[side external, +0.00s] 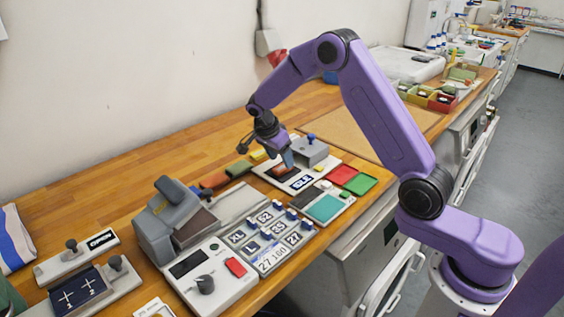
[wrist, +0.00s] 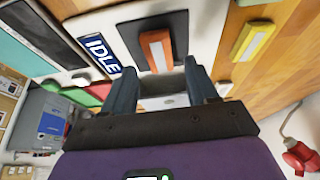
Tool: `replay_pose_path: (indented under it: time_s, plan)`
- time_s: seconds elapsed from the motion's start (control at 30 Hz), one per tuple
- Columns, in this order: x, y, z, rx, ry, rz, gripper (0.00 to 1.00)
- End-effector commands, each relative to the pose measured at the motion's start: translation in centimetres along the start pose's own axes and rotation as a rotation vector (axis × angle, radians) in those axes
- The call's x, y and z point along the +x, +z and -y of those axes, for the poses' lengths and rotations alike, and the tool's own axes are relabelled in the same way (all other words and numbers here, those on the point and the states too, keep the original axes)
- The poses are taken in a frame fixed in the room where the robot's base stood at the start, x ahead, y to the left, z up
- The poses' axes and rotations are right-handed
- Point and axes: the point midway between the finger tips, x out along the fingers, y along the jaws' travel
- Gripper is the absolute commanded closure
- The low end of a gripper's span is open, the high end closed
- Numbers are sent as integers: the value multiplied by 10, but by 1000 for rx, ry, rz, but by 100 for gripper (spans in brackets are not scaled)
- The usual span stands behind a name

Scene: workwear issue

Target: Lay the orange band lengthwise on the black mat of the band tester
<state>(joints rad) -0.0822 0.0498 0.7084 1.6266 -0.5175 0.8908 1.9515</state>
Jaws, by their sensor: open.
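The orange band (wrist: 156,52), with a pale stripe along its middle, lies on the black mat (wrist: 178,27) in the wrist view. Its long side runs up and down there, roughly parallel to the mat's side edges. The band tester (side external: 298,184) is a white base with an IDLE display (wrist: 101,53) beside the mat. In the side view the band (side external: 280,170) shows just below my gripper (side external: 288,160). My gripper (wrist: 160,80) is open, its two fingers apart on either side of the band's near end, with nothing visibly held. The mat's near edge is partly hidden.
A yellow band (wrist: 254,40) lies on the wooden bench beside the tester. A grey block with a blue knob (side external: 310,150) stands just behind. Red and green trays (side external: 352,180) and a keypad device (side external: 262,238) are close by.

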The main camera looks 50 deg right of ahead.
Motion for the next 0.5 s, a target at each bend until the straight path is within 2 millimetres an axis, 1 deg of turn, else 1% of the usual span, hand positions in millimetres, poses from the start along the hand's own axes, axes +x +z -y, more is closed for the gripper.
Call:
replay_pose_path:
  time_s: [0.03,0.1,0.3,0.4,0.5]
  plan:
    - [-12,0,1,0,-6,1,42]
    - [-27,0,1,0,-7,0,42]
    - [-65,0,1,1,-5,1,42]
    - [-79,0,1,0,-4,0,42]
    - [-88,0,0,-1,-3,0,42]
